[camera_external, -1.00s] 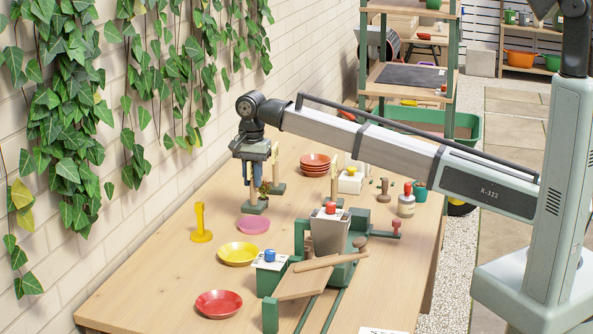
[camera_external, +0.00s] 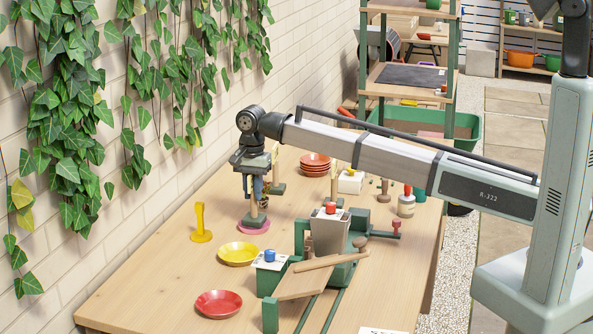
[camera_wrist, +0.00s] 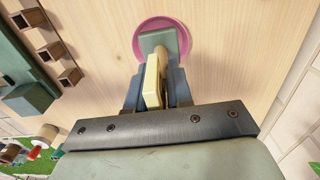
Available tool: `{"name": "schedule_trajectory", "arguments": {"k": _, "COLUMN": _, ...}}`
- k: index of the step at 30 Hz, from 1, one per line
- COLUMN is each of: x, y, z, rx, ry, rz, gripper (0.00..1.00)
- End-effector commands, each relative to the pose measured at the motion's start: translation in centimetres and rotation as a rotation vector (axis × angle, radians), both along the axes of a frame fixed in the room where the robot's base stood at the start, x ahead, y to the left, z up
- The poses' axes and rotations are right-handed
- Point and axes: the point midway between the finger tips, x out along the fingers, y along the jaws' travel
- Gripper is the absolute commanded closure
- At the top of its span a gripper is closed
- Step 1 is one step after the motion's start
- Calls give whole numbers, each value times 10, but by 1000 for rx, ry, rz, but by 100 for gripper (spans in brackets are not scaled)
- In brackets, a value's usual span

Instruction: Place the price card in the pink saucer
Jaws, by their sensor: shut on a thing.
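The price card has a flat green base (camera_external: 253,219) and a narrow cream upright (camera_wrist: 153,80). My gripper (camera_external: 257,193) is shut on the upright and holds the card roughly upright, base down. In the wrist view the green base (camera_wrist: 157,40) lies within the outline of the pink saucer (camera_wrist: 138,40). In the external view the pink saucer (camera_external: 254,230) shows just under the base. I cannot tell whether the base touches the saucer or hovers slightly above it.
A yellow saucer (camera_external: 238,262) and a red saucer (camera_external: 219,312) lie nearer the front. A yellow stand (camera_external: 201,222) is at the left. A similar green-based card (camera_external: 278,188) stands behind my gripper. A green press with a grey pot (camera_external: 327,236) is to the right.

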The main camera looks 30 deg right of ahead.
Motion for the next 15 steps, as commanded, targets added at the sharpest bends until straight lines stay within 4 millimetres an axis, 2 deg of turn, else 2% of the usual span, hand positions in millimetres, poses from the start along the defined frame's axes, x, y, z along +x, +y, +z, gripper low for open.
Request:
{"name": "schedule_trajectory", "arguments": {"k": 2, "x": 0, "y": 0, "z": 0, "rx": 0, "ry": 0, "rz": 0, "gripper": 100}}
{"name": "schedule_trajectory", "arguments": {"k": 3, "x": 0, "y": 0, "z": 0, "rx": 0, "ry": 0, "rz": 0, "gripper": 78}}
{"name": "schedule_trajectory", "arguments": {"k": 9, "x": 0, "y": 0, "z": 0, "rx": 0, "ry": 0, "rz": 0, "gripper": 59}}
{"name": "schedule_trajectory", "arguments": {"k": 11, "x": 0, "y": 0, "z": 0, "rx": 0, "ry": 0, "rz": 0, "gripper": 54}}
{"name": "schedule_trajectory", "arguments": {"k": 15, "x": 0, "y": 0, "z": 0, "rx": 0, "ry": 0, "rz": 0, "gripper": 54}}
